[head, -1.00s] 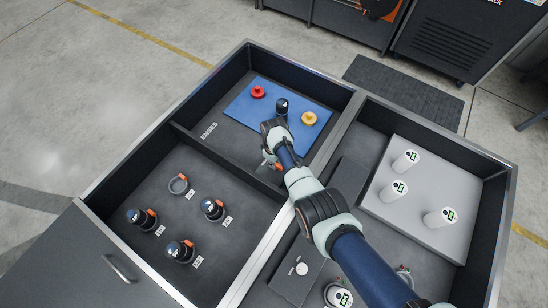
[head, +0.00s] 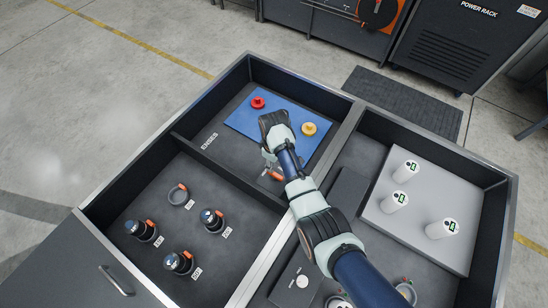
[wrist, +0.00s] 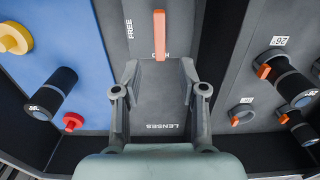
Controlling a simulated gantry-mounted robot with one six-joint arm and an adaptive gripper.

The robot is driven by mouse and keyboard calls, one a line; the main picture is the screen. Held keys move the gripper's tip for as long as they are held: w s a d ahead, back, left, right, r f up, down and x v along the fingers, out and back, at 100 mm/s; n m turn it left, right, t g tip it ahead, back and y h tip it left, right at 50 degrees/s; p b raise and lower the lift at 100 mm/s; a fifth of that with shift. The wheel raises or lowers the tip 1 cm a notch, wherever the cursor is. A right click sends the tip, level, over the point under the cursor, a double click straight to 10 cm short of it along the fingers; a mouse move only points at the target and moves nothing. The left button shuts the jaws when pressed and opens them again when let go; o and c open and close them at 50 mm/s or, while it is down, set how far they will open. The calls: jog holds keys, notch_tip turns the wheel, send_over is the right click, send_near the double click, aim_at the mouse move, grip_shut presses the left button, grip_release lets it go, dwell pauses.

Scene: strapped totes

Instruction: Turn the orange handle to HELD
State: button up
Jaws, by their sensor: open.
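The orange handle (wrist: 160,35) is a straight bar in the upper middle of the wrist view, pointing up and down the picture. The word FREE is printed to its left; another word at its lower end is partly covered, and I cannot read HELD anywhere. In the head view an orange part of the handle (head: 277,176) shows beside my arm, near the compartment divider. My gripper (wrist: 160,92) is open and empty, its two fingers apart, below the handle's lower end in the wrist view. I see no contact with the handle. In the head view my gripper (head: 268,160) is partly hidden by my wrist.
A blue mat (head: 243,121) carries a red knob (head: 258,102) and a yellow knob (head: 309,129); a black lens (wrist: 52,92) also stands there. Lenses with orange tabs stand in the left compartment (head: 160,190). White canisters stand on a grey block (head: 420,213) at right. Tote walls surround these.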

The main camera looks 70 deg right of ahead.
notch_tip(320, 180, up, 4)
dwell(0.7)
jog(key=w+a+r+n+t+h+p, duration=0.1)
jog(key=w+a+r+t+p, duration=0.15)
jog(key=w+a+r, duration=0.6)
jog(key=w+a+r+t+h+p, duration=0.1)
jog(key=w+a+r+t+h, duration=0.25)
jog(key=a, duration=0.75)
jog(key=s+a+r+n+t+y+p, duration=0.1)
jog(key=s+a+r+t+y, duration=0.15)
jog(key=a+r, duration=0.8)
jog(key=s+a+r+t+y+p, duration=0.2)
jog(key=a+r+t, duration=0.2)
jog(key=a+r, duration=0.6)
notch_tip(320, 180, up, 35)
jog(key=p, duration=3.6)
jog(key=shift+w, duration=0.3)
